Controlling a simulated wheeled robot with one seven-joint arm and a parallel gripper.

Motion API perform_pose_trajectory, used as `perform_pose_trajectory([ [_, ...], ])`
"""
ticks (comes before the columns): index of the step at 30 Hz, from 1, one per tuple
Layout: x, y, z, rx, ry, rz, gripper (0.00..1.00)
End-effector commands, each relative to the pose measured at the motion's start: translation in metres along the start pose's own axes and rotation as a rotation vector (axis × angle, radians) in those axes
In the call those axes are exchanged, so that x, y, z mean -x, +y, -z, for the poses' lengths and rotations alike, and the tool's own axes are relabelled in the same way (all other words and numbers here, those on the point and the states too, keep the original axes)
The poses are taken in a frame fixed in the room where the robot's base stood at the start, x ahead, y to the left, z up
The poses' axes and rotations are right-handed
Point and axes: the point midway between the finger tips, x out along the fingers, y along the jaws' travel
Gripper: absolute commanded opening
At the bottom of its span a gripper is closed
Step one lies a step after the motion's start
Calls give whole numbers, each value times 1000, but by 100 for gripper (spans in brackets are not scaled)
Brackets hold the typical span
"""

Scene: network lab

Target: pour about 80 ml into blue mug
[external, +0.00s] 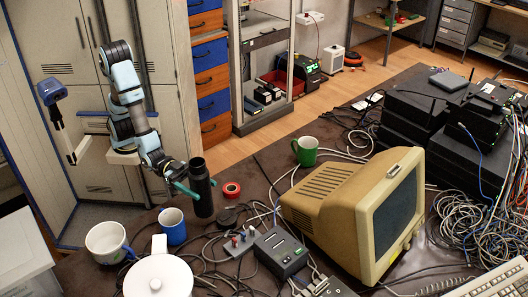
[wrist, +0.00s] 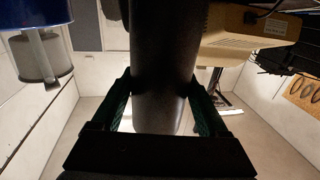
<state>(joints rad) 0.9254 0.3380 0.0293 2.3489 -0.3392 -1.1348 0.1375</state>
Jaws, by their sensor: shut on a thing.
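A tall black bottle (external: 202,192) is upright near the front left of the dark table, and its top looks uncapped. My gripper (external: 193,187) is shut on its body, with a greenish finger on each side. In the wrist view the bottle (wrist: 165,70) fills the middle between the fingers of my gripper (wrist: 163,100). I cannot tell whether its base touches the table. The blue mug (external: 172,228) stands upright just left of the bottle, apart from it. Its inside is too small to make out.
A white mug (external: 106,241) and white teapot (external: 158,274) stand left and in front. A dark round lid (external: 227,217), red tape roll (external: 231,190) and green mug (external: 305,152) are to the right. Cables and a beige computer (external: 345,215) crowd the table.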

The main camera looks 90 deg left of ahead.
Motion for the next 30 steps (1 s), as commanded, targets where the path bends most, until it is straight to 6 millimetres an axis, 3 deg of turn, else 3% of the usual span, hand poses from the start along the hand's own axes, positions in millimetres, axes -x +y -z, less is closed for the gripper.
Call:
perform_pose_trajectory([
  [14, 0, 0, 2, -48, 14, -1, 0],
  [30, 1, 3, 2, -354, 94, 0, 0],
])
